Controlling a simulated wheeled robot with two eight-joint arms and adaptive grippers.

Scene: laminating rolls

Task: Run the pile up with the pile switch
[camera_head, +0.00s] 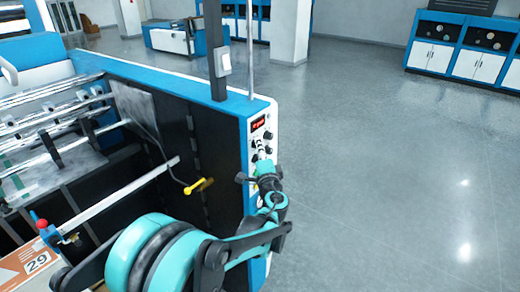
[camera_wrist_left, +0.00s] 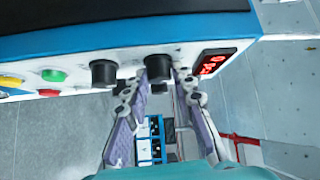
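The control panel (camera_head: 262,135) is on the white end face of the blue laminating machine, with a lit red display and dark knobs. In the left wrist view the panel (camera_wrist_left: 122,70) shows two black knobs, a red display (camera_wrist_left: 210,64) and coloured buttons. My left gripper (camera_head: 260,152) is up against this panel. In the wrist view its fingers stand apart on either side of the black knob (camera_wrist_left: 158,66) nearest the display; firm contact is not clear. I cannot read which control is the pile switch. My right gripper is out of view.
A yellow handle (camera_head: 198,187) hangs beside the machine's dark inner wall. A red-topped part (camera_head: 42,225) stands near the pile. The grey floor (camera_head: 390,180) to the right is clear, with blue-and-white cabinets (camera_head: 465,55) at the back.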

